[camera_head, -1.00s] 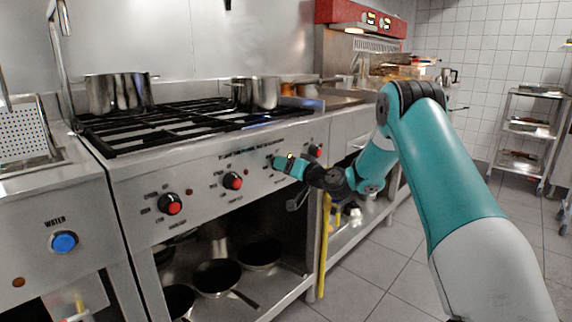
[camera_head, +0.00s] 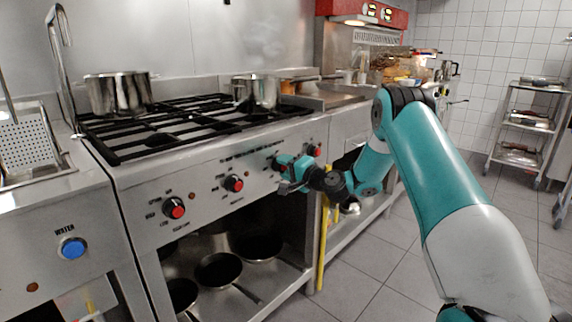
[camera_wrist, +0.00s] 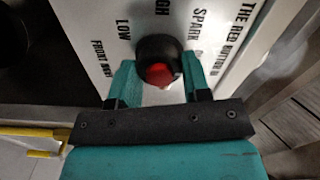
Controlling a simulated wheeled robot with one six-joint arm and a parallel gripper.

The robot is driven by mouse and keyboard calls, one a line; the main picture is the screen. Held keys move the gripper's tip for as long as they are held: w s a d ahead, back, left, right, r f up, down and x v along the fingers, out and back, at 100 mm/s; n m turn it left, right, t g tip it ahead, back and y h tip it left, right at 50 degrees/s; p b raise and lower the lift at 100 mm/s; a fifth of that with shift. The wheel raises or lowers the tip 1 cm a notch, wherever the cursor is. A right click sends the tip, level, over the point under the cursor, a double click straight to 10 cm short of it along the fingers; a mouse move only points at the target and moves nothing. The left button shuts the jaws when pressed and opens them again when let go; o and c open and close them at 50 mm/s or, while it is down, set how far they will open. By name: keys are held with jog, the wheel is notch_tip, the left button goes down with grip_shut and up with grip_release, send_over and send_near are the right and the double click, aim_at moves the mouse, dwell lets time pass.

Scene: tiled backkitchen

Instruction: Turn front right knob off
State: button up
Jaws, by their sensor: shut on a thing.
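The held knob, black with a red face (camera_wrist: 160,75), sits on the steel stove front. Lettering around it reads LOW, SPARK and part of other words. My gripper (camera_wrist: 158,88) has one teal finger on each side of this knob and is shut on it. In the head view my gripper (camera_head: 283,164) is at the third knob from the left on the stove front and largely hides it. The knob's exact setting cannot be read. No blue flame shows at the front right burner.
Two other red-faced knobs (camera_head: 173,207) (camera_head: 233,183) are to the left, and another knob (camera_head: 314,150) is close on the right. Pots (camera_head: 120,94) (camera_head: 256,92) stand on the stove grates (camera_head: 170,140). Pans (camera_head: 218,270) lie on the open shelf below. A yellow pipe (camera_head: 323,245) runs beneath my gripper.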

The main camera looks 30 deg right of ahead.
jog(key=shift+d+m, duration=0.15)
jog(key=shift+m, duration=0.15)
jog(key=o, duration=0.9)
jog(key=shift+s, duration=0.1)
jog(key=b+v, duration=0.9)
jog(key=v, duration=0.8)
jog(key=shift+s+d+b, duration=0.1)
jog(key=shift+s+b, duration=0.05)
jog(key=shift+b, duration=0.15)
